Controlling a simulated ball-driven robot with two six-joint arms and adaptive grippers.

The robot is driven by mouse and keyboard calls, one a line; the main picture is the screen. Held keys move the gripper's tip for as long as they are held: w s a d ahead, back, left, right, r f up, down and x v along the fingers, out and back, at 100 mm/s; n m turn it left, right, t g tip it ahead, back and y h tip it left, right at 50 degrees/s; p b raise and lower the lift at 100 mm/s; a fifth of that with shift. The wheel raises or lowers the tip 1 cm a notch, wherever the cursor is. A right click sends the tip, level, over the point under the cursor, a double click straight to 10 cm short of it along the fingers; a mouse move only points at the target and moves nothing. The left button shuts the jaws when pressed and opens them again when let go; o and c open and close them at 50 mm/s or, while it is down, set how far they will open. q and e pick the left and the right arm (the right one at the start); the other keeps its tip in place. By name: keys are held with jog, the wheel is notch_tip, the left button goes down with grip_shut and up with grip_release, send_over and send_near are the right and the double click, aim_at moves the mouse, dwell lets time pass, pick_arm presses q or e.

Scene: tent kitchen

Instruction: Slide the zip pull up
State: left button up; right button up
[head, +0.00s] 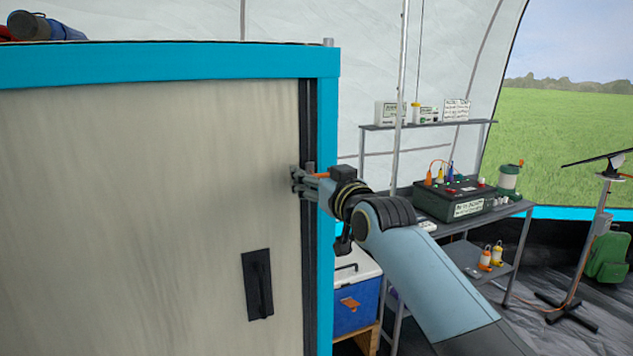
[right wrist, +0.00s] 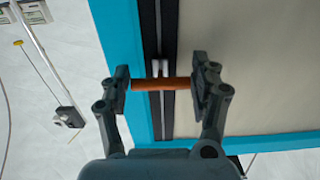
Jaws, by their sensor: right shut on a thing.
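The zip pull (right wrist: 160,84) is an orange-brown bar below a small silver slider (right wrist: 160,67) in the right wrist view. My right gripper (right wrist: 161,84) is shut on the bar, one finger at each end. The slider sits on the black zip strip (head: 307,115) between the beige door panel (head: 150,200) and its bright blue frame (head: 326,120). In the head view my right gripper (head: 300,181) is at about mid-height of the visible strip, with a bit of orange showing between the fingers. The fingers hide most of the pull there. My left gripper is not in view.
A black handle patch (head: 257,285) is on the panel, below and left of my right gripper. To the right stand a blue cooler (head: 352,305), a metal table with a black power box (head: 452,201) and a shelf (head: 430,126). My right arm reaches in front of them.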

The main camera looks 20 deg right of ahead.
jog(key=shift+r+p, duration=0.35)
jog(key=shift+r, duration=0.45)
jog(key=o, duration=1.8)
jog(key=shift+s, duration=0.1)
jog(key=shift+s+f, duration=0.15)
jog(key=shift+s, duration=0.15)
jog(key=s, duration=1.1)
jog(key=shift+s+d, duration=0.15)
jog(key=shift+d, duration=0.1)
